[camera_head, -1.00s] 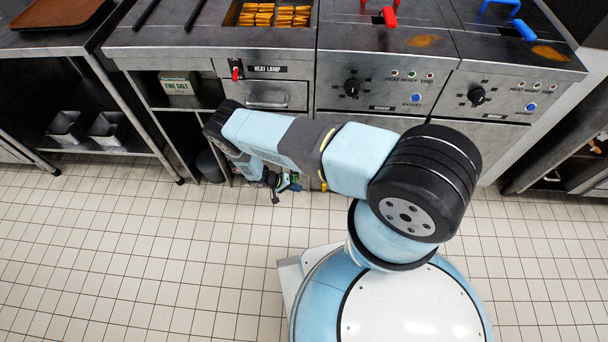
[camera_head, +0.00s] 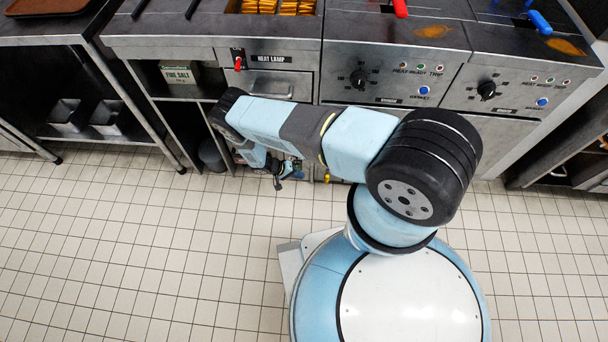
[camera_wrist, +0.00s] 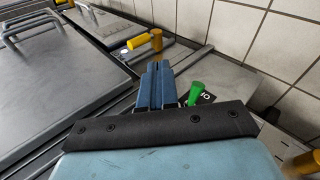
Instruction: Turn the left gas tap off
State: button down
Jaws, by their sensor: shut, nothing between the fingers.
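In the wrist view my gripper (camera_wrist: 157,66) points ahead with its blue fingers together, holding nothing. A yellow tap handle (camera_wrist: 138,42) on a brass-coloured fitting lies just beyond the fingertips, apart from them as far as I can tell. A green piece (camera_wrist: 195,93) stands right of the fingers, beside a partly hidden dark label (camera_wrist: 206,98) with white letters. Another brass-coloured piece (camera_wrist: 303,162) is cut off at the right edge. In the head view my gripper is small and low by the counter front, with a yellow bit (camera_head: 326,177) to its right. I cannot tell which tap is the left one.
The steel counter front (camera_head: 365,85) with knobs and a heat lamp drawer (camera_head: 268,85) stands behind my arm. A black shelf holds a fire salt box (camera_head: 178,75). The tiled floor (camera_head: 130,240) is clear at left. In the wrist view a tiled surface (camera_wrist: 250,35) lies at upper right.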

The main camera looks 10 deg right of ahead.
send_near(325, 181)
notch_tip(325, 181, down, 3)
jog(key=d, duration=0.3)
jog(key=shift+s+d+r, duration=0.15)
jog(key=shift+s, duration=0.05)
jog(key=shift+d, duration=0.55)
jog(key=shift+a, duration=0.15)
